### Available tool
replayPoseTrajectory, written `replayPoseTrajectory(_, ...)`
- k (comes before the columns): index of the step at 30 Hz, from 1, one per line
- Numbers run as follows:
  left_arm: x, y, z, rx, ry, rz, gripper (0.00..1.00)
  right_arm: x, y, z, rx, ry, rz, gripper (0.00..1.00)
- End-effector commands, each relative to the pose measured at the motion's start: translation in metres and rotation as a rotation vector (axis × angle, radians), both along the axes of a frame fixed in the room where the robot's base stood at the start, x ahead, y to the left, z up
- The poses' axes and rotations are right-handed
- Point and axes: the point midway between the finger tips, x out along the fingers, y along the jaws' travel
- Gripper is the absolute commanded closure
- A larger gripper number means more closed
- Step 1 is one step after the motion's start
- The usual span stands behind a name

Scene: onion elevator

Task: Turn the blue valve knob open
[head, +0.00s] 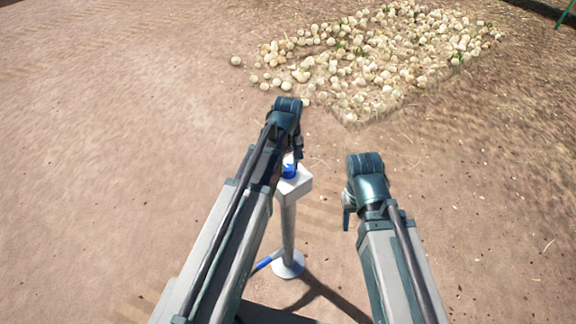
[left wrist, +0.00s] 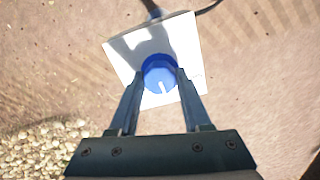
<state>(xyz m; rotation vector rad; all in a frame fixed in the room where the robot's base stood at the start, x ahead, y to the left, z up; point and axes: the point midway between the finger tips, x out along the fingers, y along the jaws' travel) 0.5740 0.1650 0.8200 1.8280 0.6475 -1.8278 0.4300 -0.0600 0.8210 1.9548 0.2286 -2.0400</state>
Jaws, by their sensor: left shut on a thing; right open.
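The blue valve knob (left wrist: 159,73) sits on a square white plate (left wrist: 112,52) in the left wrist view. A white mark shows on the knob's side nearest my gripper. In the head view the knob (head: 289,171) is partly hidden by my left arm, on top of a grey post (head: 288,225). My left gripper (left wrist: 159,80) is shut on the knob, one finger on each side of it. My right gripper (head: 348,212) hangs to the right of the post, apart from it, and is open; its fingers show only in part.
A pile of onions (head: 385,60) lies on the bare dirt at the back right, with a few loose ones to its left. The post stands on a round base (head: 288,264) with a blue piece (head: 263,263) beside it. The ground at left is clear.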

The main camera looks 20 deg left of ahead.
Motion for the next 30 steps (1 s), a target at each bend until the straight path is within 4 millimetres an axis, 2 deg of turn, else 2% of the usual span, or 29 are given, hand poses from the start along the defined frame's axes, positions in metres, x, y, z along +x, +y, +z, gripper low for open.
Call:
replayPoseTrajectory(21,0.0,0.0002,-0.0001,0.0,0.0,-0.675,1.0,0.0,0.0,-0.0001,0.0,0.0,0.0,0.5)
replayPoseTrajectory(30,-0.0001,0.0002,-0.0001,0.0,0.0,-0.908,1.0,0.0,0.0,-0.0001,0.0,0.0,0.0,0.5)
